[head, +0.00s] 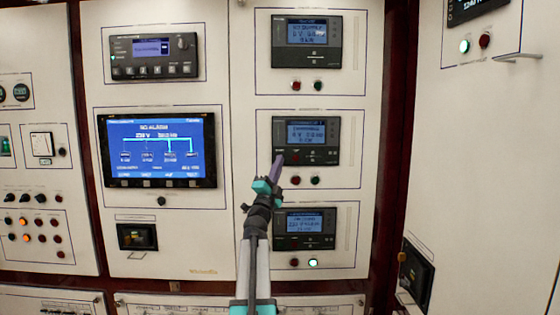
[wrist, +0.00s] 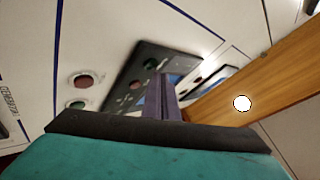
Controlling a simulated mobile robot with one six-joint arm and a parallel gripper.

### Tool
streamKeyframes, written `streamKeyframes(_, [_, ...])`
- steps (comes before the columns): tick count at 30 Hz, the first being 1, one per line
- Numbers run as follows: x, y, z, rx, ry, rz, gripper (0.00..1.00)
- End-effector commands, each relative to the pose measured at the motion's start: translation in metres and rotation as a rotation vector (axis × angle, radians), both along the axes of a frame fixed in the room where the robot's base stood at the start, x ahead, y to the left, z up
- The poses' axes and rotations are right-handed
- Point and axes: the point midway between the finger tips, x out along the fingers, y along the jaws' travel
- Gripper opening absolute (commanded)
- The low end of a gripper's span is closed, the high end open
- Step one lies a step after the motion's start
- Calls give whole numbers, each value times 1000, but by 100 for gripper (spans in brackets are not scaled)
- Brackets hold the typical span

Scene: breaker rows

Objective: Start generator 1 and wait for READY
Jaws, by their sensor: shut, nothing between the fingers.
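Three dark controllers with blue screens are stacked on the white panel in the head view: top (head: 307,41), middle (head: 330,153) and bottom (head: 305,241). I cannot read which is generator 1, nor any READY text. My gripper (head: 278,162) is shut and empty, its tip at the lower left of the middle controller; I cannot tell if it touches.
Red and dark green lamps (head: 315,180) sit below the middle controller. A lamp glows white-green (head: 313,262) below the bottom one. A large blue screen (head: 156,150) is at left. A handle (head: 519,56) juts from the right panel. A wooden strip (wrist: 225,93) crosses the wrist view.

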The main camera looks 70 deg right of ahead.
Motion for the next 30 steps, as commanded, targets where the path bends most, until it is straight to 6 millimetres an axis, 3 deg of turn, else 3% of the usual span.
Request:
streamKeyframes(14, [-2, 4, 0, 0, 1, -1, 0])
streamKeyframes(30, [-14, 36, -1, 0, 1, 1, 0])
